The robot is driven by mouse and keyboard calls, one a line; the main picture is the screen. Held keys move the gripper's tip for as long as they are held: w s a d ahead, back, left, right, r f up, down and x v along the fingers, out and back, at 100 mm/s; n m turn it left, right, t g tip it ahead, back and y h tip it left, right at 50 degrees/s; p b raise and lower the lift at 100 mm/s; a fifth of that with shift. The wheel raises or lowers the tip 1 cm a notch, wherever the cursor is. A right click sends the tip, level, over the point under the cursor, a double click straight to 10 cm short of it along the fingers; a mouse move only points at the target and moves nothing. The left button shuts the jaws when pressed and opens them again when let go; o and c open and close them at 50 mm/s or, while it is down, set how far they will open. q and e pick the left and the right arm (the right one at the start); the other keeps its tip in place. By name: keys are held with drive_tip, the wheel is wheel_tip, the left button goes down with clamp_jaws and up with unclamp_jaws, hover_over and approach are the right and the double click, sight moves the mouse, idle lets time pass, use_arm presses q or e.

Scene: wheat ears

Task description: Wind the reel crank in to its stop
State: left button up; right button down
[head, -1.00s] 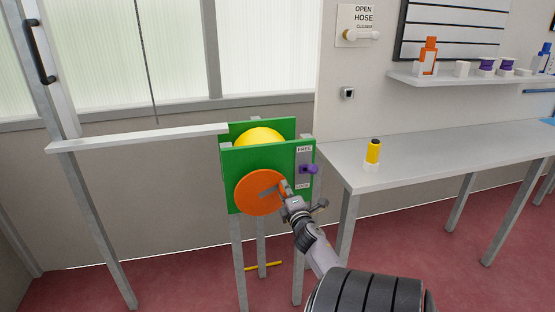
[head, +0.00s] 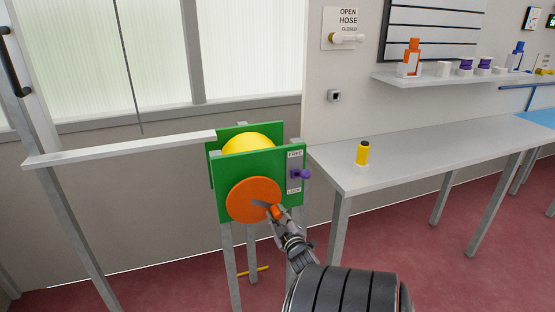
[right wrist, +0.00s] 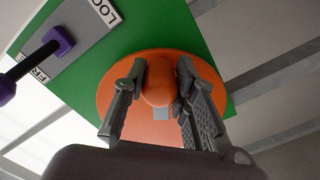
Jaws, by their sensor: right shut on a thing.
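The reel's yellow drum (head: 248,143) sits between green panels (head: 225,165) on a grey stand. Its crank is an orange disc (head: 243,195) with a short grey arm and an orange knob (right wrist: 158,86). My right gripper (head: 275,209) is at the disc's lower right in the head view. In the right wrist view its two fingers (right wrist: 158,95) are shut on the knob, one on each side. The knob is mostly hidden by the gripper in the head view. A purple lever (head: 301,174) sits between the FREE and LOCK labels. My left gripper is not in view.
A grey rail (head: 120,148) runs left from the reel to a post. A shelf (head: 440,80) and a hose lever (head: 345,38) are on the wall. Red floor lies open in front.

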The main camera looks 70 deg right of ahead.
sight(260, 218)
drive_tip(key=w+f+m, duration=0.1)
drive_tip(key=m, duration=0.1)
drive_tip(key=w+a+f+m, duration=0.1)
drive_tip(key=m, duration=0.2)
drive_tip(key=w+a+f+m, duration=0.1)
drive_tip(key=m, duration=0.1)
drive_tip(key=shift+a+p, duration=0.25)
drive_tip(key=shift+p, duration=0.15)
drive_tip(key=shift+w+a+f+m, duration=0.1)
drive_tip(key=shift+w+a+m, duration=0.15)
drive_tip(key=shift+m, duration=0.3)
drive_tip(key=shift+w+a+m, duration=0.1)
drive_tip(key=shift+w+m, duration=0.15)
drive_tip(key=shift+m, duration=0.3)
drive_tip(key=c, duration=1.3)
unclamp_jaws()
drive_tip(key=shift+f, duration=0.1)
drive_tip(key=v, duration=1.2)
